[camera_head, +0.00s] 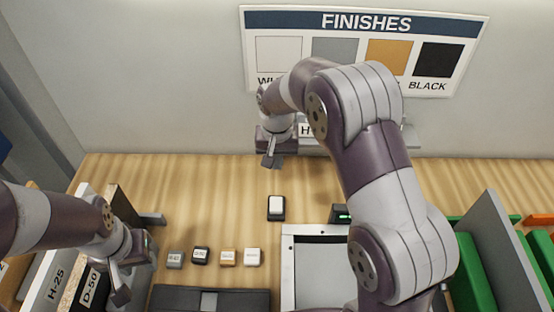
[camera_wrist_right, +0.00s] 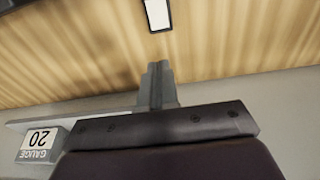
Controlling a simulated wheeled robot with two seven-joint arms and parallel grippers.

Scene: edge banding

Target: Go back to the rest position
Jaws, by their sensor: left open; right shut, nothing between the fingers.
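My left gripper (camera_head: 138,258) is at the lower left in the head view, open, beside the labelled boards. Nothing shows between its fingers. My right arm reaches across the middle of the head view to the back of the table. My right gripper (camera_head: 270,160) is shut and empty there, pointing down in front of the wall ledge. In the right wrist view its closed fingers (camera_wrist_right: 157,85) show against the wood table. A black item with a white top (camera_head: 276,207) lies on the table apart from the right gripper; it also shows in the wrist view (camera_wrist_right: 157,14).
A white-framed panel (camera_head: 318,270) lies under my right arm. Green pieces (camera_head: 474,272) stand right. A GAUGE 20 block (camera_wrist_right: 37,145) is by the ledge.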

